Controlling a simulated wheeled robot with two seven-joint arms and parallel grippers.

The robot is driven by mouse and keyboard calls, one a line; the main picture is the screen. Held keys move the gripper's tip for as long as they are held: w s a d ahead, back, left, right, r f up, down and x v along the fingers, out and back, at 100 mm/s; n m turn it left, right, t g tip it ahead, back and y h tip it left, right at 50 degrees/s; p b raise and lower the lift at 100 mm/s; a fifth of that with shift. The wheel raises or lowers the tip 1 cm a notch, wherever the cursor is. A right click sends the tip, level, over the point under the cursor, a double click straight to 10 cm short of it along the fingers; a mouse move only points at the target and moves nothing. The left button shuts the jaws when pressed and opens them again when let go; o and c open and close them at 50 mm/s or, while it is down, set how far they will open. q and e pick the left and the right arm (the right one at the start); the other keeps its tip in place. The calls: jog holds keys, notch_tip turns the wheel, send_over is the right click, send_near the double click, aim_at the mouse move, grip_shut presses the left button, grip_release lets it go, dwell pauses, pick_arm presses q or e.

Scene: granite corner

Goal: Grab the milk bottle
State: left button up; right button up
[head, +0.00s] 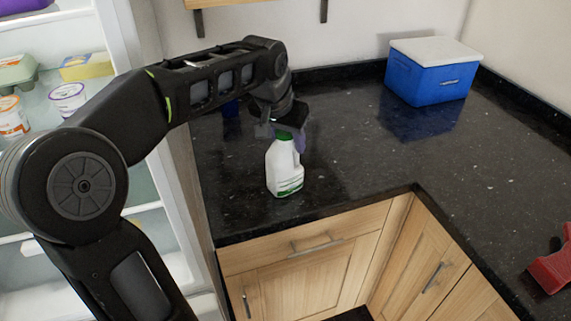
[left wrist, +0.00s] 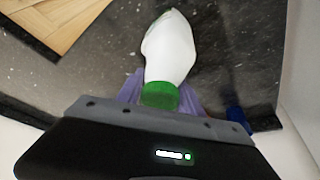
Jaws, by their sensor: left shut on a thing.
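The milk bottle (head: 284,172) is white with a green cap and a green-marked label. It is upright at the counter's front left, on or just above the surface; I cannot tell which. My left gripper (head: 290,135) is shut on the bottle near its green cap, reaching from above. In the left wrist view the bottle (left wrist: 168,50) extends away from the gripper, its green cap (left wrist: 159,95) between the purple fingers (left wrist: 160,92). My right gripper is not in view.
A blue box with a white lid (head: 430,78) stands at the back right of the black granite counter (head: 350,150). A red object (head: 552,268) lies at the right edge. An open fridge (head: 55,105) with food is at left. The counter's middle is clear.

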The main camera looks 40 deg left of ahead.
pick_arm(q)
jog(key=shift+f, duration=0.1)
grip_shut()
dwell(0.4)
